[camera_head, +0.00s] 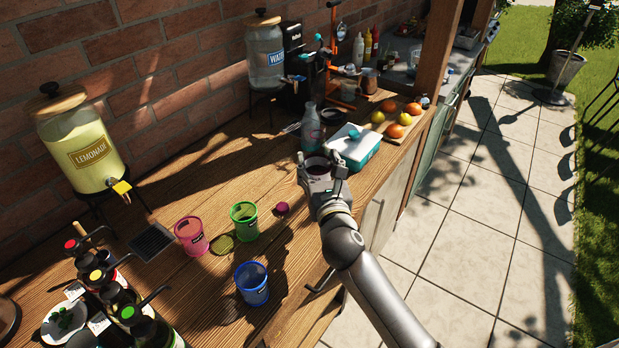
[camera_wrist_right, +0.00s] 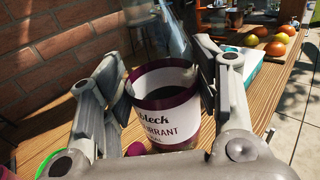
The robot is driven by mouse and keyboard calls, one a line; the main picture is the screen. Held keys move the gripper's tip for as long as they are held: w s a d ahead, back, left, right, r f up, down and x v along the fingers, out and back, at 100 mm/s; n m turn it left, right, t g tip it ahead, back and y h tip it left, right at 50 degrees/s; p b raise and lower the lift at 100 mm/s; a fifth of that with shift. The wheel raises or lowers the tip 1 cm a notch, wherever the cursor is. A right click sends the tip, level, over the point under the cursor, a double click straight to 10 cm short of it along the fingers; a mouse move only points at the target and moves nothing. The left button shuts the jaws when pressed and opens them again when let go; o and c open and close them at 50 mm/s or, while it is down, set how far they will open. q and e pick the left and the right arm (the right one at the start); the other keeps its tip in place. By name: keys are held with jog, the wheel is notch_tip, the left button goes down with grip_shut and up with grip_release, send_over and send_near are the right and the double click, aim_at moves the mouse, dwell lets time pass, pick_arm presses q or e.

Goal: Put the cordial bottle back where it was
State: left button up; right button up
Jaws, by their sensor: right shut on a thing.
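The cordial bottle (camera_wrist_right: 168,122) has a white label with purple bands and dark lettering that includes "CURRANT". Its clear glass upper part rises above the label in the head view (camera_head: 311,127). My right gripper (camera_head: 322,172) is shut on the bottle around the label, with a finger on each side in the right wrist view (camera_wrist_right: 165,85). The bottle is roughly upright, near the counter's front edge, left of a teal and white box. Its base is hidden, so I cannot tell whether it touches the wood. My left gripper is not in view.
The teal box (camera_head: 354,147) is close to my right gripper. Behind it is a fruit board (camera_head: 402,122). Pink (camera_head: 191,236), green (camera_head: 244,221) and blue (camera_head: 252,283) cups stand to the left. Dark bottles (camera_head: 126,308) crowd the near left. Bare wood (camera_head: 215,160) lies along the wall.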

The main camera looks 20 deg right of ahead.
jog(key=shift+w+a+f+b, duration=0.1)
jog(key=shift+w+f+b, duration=0.4)
jog(key=shift+w+f, duration=0.9)
jog(key=shift+w+d+f+b, duration=0.1)
jog(key=shift+w+f+b, duration=0.6)
jog(key=shift+f, duration=1.1)
jog(key=shift+w+a+f+b, duration=0.1)
jog(key=shift+w+f+b, duration=0.2)
jog(key=shift+w+f, duration=1.15)
jog(key=shift+s+f, duration=0.15)
jog(key=shift+f, duration=0.1)
jog(key=o, duration=1.4)
jog(key=shift+f, duration=0.1)
jog(key=shift+c, duration=0.2)
jog(key=shift+s, duration=0.1)
